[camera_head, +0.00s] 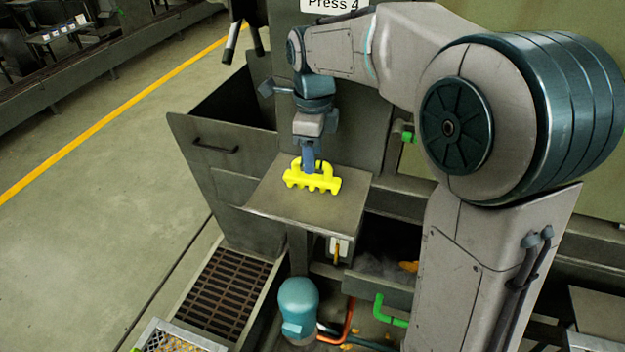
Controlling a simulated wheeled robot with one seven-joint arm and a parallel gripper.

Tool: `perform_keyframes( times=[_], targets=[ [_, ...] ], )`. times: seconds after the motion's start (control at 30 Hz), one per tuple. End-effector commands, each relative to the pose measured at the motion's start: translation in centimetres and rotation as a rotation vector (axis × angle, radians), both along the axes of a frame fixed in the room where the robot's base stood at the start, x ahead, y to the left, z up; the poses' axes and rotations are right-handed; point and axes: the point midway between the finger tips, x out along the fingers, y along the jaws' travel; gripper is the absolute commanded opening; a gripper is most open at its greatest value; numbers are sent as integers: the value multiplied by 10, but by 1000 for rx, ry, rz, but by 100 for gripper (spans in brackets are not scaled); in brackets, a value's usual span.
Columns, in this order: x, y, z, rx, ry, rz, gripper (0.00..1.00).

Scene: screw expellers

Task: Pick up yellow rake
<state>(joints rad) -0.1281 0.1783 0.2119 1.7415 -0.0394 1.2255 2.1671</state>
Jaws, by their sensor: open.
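The yellow rake (312,181) lies on a small grey metal shelf (268,200) in front of the press. It has a bar with short teeth toward me and a raised handle part behind. My gripper (309,160) points down right at the rake's handle, at the middle of the rake. The jaws are open. The fingertips are partly hidden by the rake, and I cannot tell whether they touch it.
A grey bin with a handle (215,148) stands left of the shelf. Below are a floor grate (222,295), a teal motor (297,305), an orange pipe (347,322) and a green pipe (385,310). Open floor with a yellow line (105,122) lies at left.

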Motion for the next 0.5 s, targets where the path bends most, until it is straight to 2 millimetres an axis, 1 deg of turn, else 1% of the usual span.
perform_keyframes(
  times=[0.07,0.3,0.4,0.5],
  targets=[
    [-1,0,-7,0,3,0,51],
    [-2,2,-42,-1,3,2,51],
    [-2,3,-50,-1,2,2,51],
    [-2,3,-52,-1,1,2,51]
  ],
)
